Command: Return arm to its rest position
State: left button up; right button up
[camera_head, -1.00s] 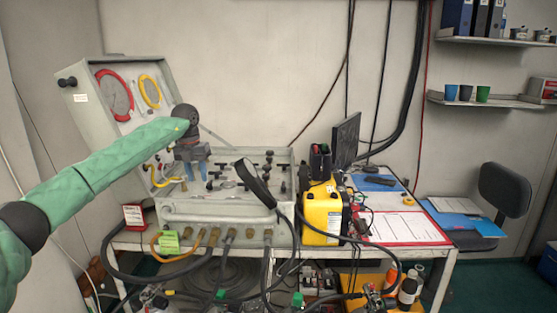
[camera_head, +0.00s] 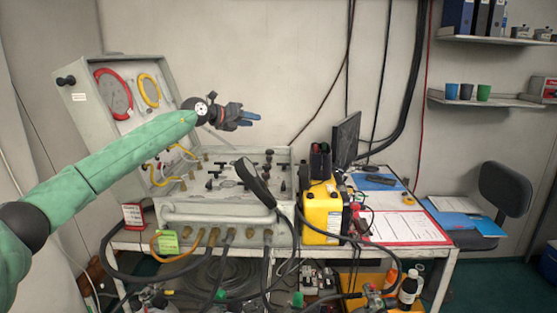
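My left arm, in a green sleeve, comes in from the left of the head view. My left gripper (camera_head: 248,118) is raised above the air panel (camera_head: 228,211), in front of the wall, with its blue fingers pointing right. I see nothing held in it, but I cannot make out the gap between the fingers. The panel is a pale grey case with its lid (camera_head: 118,125) tilted up, black valve handles on top and hose fittings along its front. The gripper is apart from the panel. My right gripper is out of the picture.
A black handset (camera_head: 255,182) stands up at the panel's front. A yellow unit (camera_head: 322,213), a monitor (camera_head: 346,140) and a red-edged clipboard (camera_head: 406,229) are on the table to the right. Hoses hang at the front. The wall area right of the gripper is free.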

pick_arm(q)
jog(key=s+d+r+n+t+h, duration=0.2)
jog(key=s+r+t+h, duration=0.15)
jog(key=r, duration=0.65)
jog(key=s+d+r+n+t+h, duration=0.1)
jog(key=s+d+r+t+h, duration=0.2)
jog(key=r, duration=0.8)
jog(key=s+a+r+n+t+y, duration=0.3)
jog(key=s+r+n+t+y, duration=0.2)
jog(key=s+n+t+y, duration=0.65)
jog(key=s+a+f+n+g+y, duration=0.2)
jog(key=s+f+n+g, duration=0.4)
jog(key=f, duration=0.9)
jog(key=s+a+f+n+g+y, duration=0.3)
jog(key=f+n, duration=0.4)
jog(key=f, duration=0.8)
jog(key=s+a+f+n+g+y, duration=0.15)
jog(key=s+f+n+g, duration=0.45)
jog(key=f, duration=0.9)
jog(key=s+a+f+n+g, duration=0.1)
jog(key=s+f+n+g, duration=0.15)
jog(key=s+f, duration=1)
jog(key=s+a+f+n+g, duration=0.1)
jog(key=s+f+g, duration=0.3)
jog(key=s+f, duration=0.9)
jog(key=s+f+g, duration=0.4)
jog(key=s+f, duration=1.1)
jog(key=s, duration=0.1)
jog(key=shift+f+h, duration=0.25)
jog(key=shift+h, duration=0.2)
